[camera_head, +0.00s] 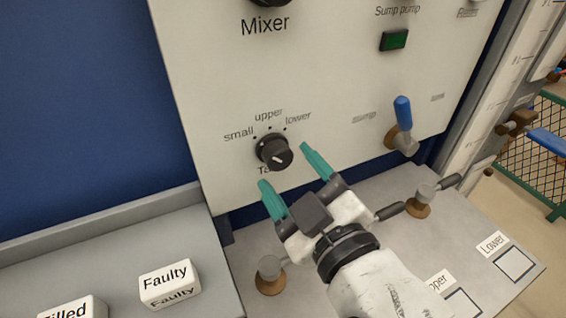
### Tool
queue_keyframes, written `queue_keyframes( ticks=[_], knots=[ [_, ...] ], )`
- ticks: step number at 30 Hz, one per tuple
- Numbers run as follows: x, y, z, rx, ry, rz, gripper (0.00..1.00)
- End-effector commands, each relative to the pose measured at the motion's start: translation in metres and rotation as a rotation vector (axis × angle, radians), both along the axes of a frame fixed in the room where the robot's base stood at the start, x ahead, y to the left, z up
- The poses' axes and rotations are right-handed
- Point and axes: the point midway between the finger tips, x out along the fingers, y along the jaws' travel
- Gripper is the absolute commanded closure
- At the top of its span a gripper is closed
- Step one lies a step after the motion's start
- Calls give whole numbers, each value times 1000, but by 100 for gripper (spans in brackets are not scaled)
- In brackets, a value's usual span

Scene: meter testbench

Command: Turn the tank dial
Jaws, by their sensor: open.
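The tank dial (274,152) is a black round knob with a white pointer mark on the white panel. The labels "small", "upper" and "lower" stand around its top; the label below it is partly hidden. The white mark on its face points toward the lower right, though its exact setting is hard to tell. My gripper (291,171) has teal fingers spread apart, one at the lower left of the dial and one at its right. The fingers appear clear of the knob, and I cannot tell their exact distance from the panel.
A blue-handled valve (403,115) sits right of the dial, and a green sump pump switch (394,40) is above it. Valves with brass bases (270,277) stand on the grey bench below. A "Faulty" block (169,284) lies on the left ledge.

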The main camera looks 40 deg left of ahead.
Motion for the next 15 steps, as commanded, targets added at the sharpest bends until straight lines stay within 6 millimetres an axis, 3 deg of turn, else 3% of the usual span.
queue_keyframes(
  ticks=[6, 15],
  knots=[
    [-16, -41, -1, 2, -1, -2, 31],
    [-27, -67, 0, 1, 0, -1, 31]
  ],
)
